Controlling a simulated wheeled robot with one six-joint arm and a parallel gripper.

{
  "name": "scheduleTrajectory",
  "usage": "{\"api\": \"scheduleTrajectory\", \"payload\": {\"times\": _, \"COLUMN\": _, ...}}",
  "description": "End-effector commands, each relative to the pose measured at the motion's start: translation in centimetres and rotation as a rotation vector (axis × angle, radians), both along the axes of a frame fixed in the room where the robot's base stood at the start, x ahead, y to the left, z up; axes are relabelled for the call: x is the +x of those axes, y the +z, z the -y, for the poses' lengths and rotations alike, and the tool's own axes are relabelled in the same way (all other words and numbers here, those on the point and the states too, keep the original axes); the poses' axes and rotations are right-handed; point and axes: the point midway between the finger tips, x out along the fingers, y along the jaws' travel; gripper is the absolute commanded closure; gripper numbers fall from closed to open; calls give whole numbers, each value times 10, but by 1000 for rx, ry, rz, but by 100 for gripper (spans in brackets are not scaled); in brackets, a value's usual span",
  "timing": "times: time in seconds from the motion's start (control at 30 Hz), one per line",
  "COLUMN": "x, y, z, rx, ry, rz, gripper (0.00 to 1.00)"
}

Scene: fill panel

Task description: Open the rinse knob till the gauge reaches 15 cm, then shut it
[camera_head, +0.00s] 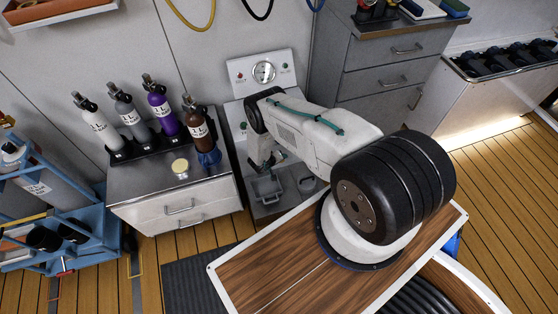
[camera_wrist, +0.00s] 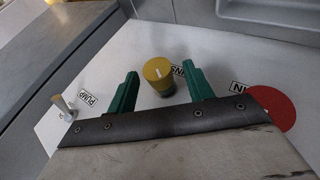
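The yellow knob (camera_wrist: 157,70) with a white line on its top stands on the white panel in the wrist view. A label beside it, partly hidden by a finger, shows only "NS". My gripper (camera_wrist: 164,76) is open, with one green finger to each side of the knob. Gaps show on both sides, and I cannot tell how deep the knob sits between the fingers. In the head view my arm reaches to the panel and hides the knob. The round white gauge (camera_head: 264,72) is on the upright back panel; its reading is too small to tell.
A small switch (camera_wrist: 62,106) by a "PUMP" label is left of the knob, and a red disc (camera_wrist: 270,108) is at right. In the head view, several bottles stand on the cabinet (camera_head: 150,182) at left. A grey basin (camera_head: 267,188) lies below the panel.

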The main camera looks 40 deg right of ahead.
Motion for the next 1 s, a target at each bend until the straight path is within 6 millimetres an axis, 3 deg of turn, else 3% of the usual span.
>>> {"api": "scheduleTrajectory", "payload": {"times": 0.27, "x": -1, "y": 7, "z": -5, "rx": 0, "ry": 1, "rz": -1, "gripper": 49}}
{"api": "scheduleTrajectory", "payload": {"times": 0.7, "x": -14, "y": 53, "z": -49, "rx": 1, "ry": 2, "rz": -1, "gripper": 49}}
{"api": "scheduleTrajectory", "payload": {"times": 1.0, "x": -16, "y": 57, "z": -52, "rx": 0, "ry": 1, "rz": 0, "gripper": 49}}
